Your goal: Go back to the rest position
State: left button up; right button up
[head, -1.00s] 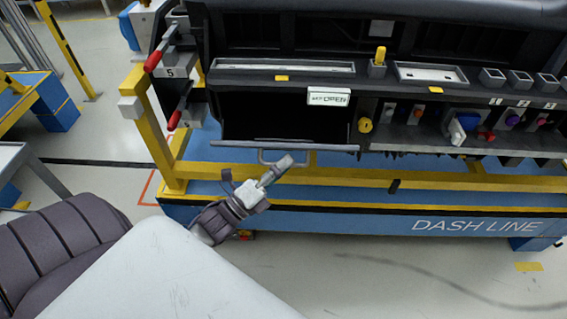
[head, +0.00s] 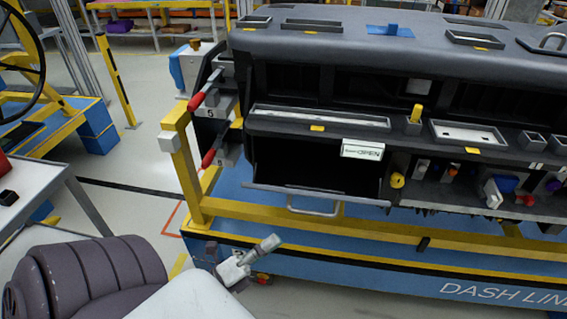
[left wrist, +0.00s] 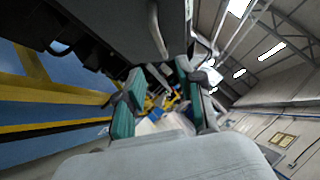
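My left gripper (head: 272,243) is low in front of the dashboard module (head: 460,60), below and left of the handle (head: 314,211) of a dark open compartment (head: 315,160). It is clear of the handle. In the left wrist view its two green-padded fingers (left wrist: 160,72) stand apart with nothing held between them. The dark panel and its handle (left wrist: 157,30) appear beyond the fingertips. My right gripper is in neither view.
The yellow rail (head: 380,225) and blue base (head: 370,270) of the stand run close behind the gripper. Red-handled levers (head: 203,100) are at the module's left end. A grey table (head: 40,195) stands at left. Open floor (head: 130,205) lies between.

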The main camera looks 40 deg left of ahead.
pick_arm(q)
jog(key=shift+s+f, duration=0.1)
jog(key=shift+s, duration=0.1)
dwell(0.4)
jog(key=s+f+n+g+y+p, duration=0.25)
jog(key=f+n+g, duration=0.4)
jog(key=f, duration=0.85)
jog(key=s+f+n+g+y+p, duration=0.1)
jog(key=s+f+n+g+y, duration=0.2)
jog(key=f+n, duration=0.85)
jog(key=s+d+f+n+g, duration=0.2)
jog(key=s+f+g, duration=0.1)
jog(key=s+f, duration=0.2)
jog(key=s+d+f+n+g+y+p, duration=0.1)
jog(key=s+d+f+n+g, duration=0.1)
jog(key=s+f, duration=0.4)
jog(key=s+d+f+n+g+p, duration=0.1)
jog(key=s+d+f+g, duration=0.2)
jog(key=s, duration=0.6)
notch_tip(320, 180, down, 3)
jog(key=g, duration=0.2)
jog(key=shift+s+d+n+g, duration=0.35)
jog(key=shift+d+n, duration=0.05)
